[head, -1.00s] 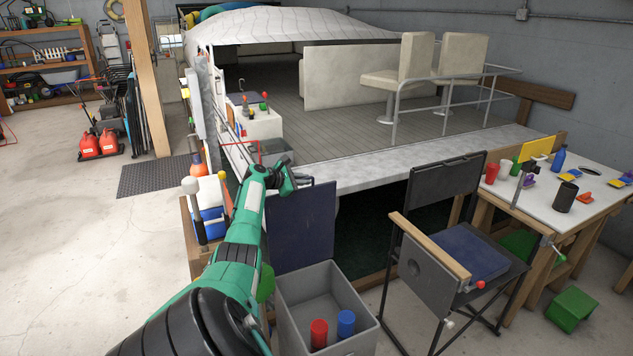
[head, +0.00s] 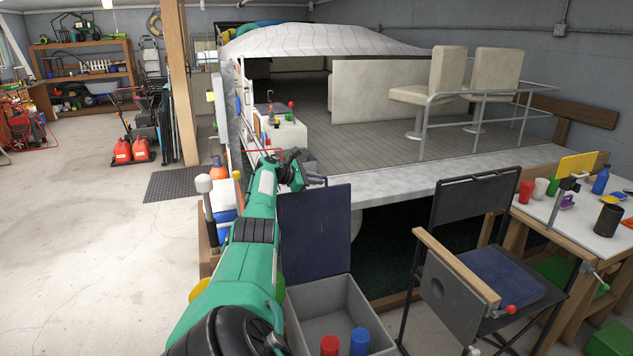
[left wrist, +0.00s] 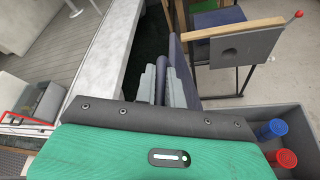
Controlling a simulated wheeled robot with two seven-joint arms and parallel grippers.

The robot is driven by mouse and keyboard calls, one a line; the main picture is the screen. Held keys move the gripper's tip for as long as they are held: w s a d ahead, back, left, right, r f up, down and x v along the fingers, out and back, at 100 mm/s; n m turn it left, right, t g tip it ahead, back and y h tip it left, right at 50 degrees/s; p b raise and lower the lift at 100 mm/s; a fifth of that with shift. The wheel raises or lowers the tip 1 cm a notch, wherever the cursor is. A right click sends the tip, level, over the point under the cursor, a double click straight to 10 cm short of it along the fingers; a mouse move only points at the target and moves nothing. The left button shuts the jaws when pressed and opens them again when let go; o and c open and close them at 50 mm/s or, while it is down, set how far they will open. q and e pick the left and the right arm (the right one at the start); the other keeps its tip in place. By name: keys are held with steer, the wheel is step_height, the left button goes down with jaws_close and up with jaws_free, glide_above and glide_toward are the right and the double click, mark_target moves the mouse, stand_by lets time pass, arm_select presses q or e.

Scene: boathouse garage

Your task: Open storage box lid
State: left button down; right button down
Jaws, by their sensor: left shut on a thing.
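The grey storage box (head: 318,299) stands open at the bottom of the head view. Its dark blue lid (head: 316,232) stands upright at the back of the box. A red cylinder (head: 329,345) and a blue cylinder (head: 359,340) are inside. My left gripper (head: 315,181) is at the lid's top edge, shut on it. In the left wrist view the grey fingers (left wrist: 162,88) sit around the lid (left wrist: 180,68), seen nearly edge-on; the red cylinder (left wrist: 286,158) and blue cylinder (left wrist: 273,129) show at right. My right gripper is not in view.
A folding chair (head: 490,275) stands right of the box, before a workbench (head: 590,229) with cups and tools. The boat deck (head: 410,182) lies behind the lid. Open concrete floor (head: 100,245) lies left of my arm.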

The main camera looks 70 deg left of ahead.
arm_select(q)
steer(key=shift+w, duration=0.1)
steer(key=c, duration=1.5)
jaws_free()
steer(key=shift+w, duration=0.15)
steer(key=shift+r, duration=0.3)
steer(key=shift+r+b, duration=0.45)
steer(key=shift+r, duration=9.2)
